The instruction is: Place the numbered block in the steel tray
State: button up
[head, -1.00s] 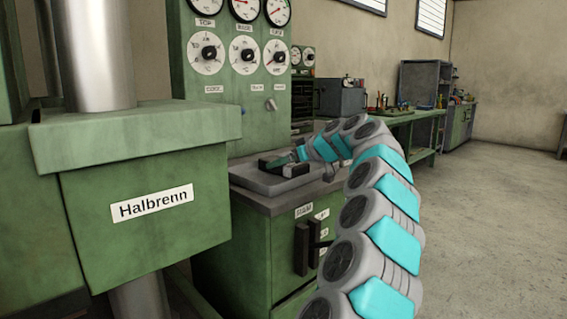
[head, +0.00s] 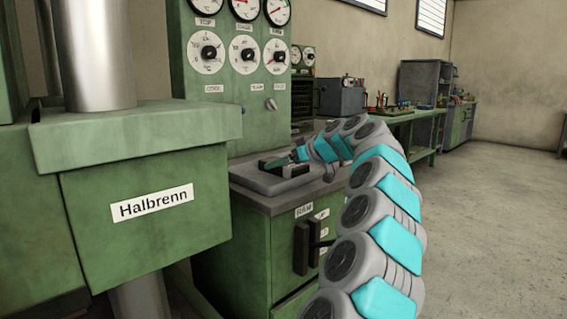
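The steel tray (head: 252,181) is a shallow grey tray on top of the green cabinet, in the middle of the head view. My gripper (head: 279,165) is small and dark at the end of my bent arm, low over the tray or in it. A small green patch shows beside its dark parts; I cannot tell what it belongs to. I cannot make out the numbered block or any number. At this size I cannot tell whether the fingers are open or shut, or whether they hold anything.
The green cabinet (head: 245,245) has black handles on its front. A green gauge panel (head: 262,100) rises behind the tray. A large green press labelled Halbrenn (head: 150,175) stands close at the left. A long bench (head: 400,117) runs behind; floor at right is clear.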

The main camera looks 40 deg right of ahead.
jog(key=b+v, duration=0.1)
jog(key=v, duration=1.1)
jog(key=shift+b, duration=0.35)
jog(key=shift+s+f, duration=0.1)
jog(key=shift+s, duration=0.05)
